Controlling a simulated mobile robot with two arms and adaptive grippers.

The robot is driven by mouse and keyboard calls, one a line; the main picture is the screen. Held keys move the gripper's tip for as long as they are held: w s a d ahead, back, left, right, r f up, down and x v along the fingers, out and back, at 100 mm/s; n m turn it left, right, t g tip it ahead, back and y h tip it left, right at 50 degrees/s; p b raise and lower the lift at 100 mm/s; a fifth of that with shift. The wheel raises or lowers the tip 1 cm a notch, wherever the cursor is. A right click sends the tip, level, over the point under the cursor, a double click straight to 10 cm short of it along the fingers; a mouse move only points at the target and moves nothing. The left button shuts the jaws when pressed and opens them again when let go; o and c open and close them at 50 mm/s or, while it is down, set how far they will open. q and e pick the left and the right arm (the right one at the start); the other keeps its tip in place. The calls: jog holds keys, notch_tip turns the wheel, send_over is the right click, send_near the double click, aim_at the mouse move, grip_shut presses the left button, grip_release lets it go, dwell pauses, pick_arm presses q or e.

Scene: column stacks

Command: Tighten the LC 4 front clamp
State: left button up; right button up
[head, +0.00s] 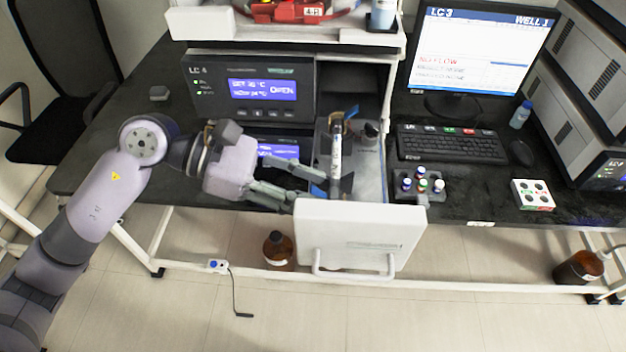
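The LC 4 unit (252,88) stands on the dark bench, and its screen reads OPEN. To its right is an open compartment with a slim metal column (336,155) running front to back. A brass-coloured part shows at the column's far end. The front clamp cannot be made out clearly at the near end, close to the gripper fingers and the white door. The white door panel (360,232) with a handle hangs open in front. My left gripper (322,184) reaches in from the left, its fingers apart and tips just left of the column's near half. Contact cannot be told. My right gripper is out of view.
A monitor (478,58) showing LC 3 and NO FLOW, a keyboard (450,143) and a vial rack (421,186) stand to the right. A white shelf (290,30) overhangs the unit. A brown bottle (278,248) stands below the bench edge.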

pick_arm(q)
jog(key=shift+d+f, duration=0.3)
jog(key=shift+d, duration=0.3)
jog(key=shift+c, duration=0.4)
grip_shut()
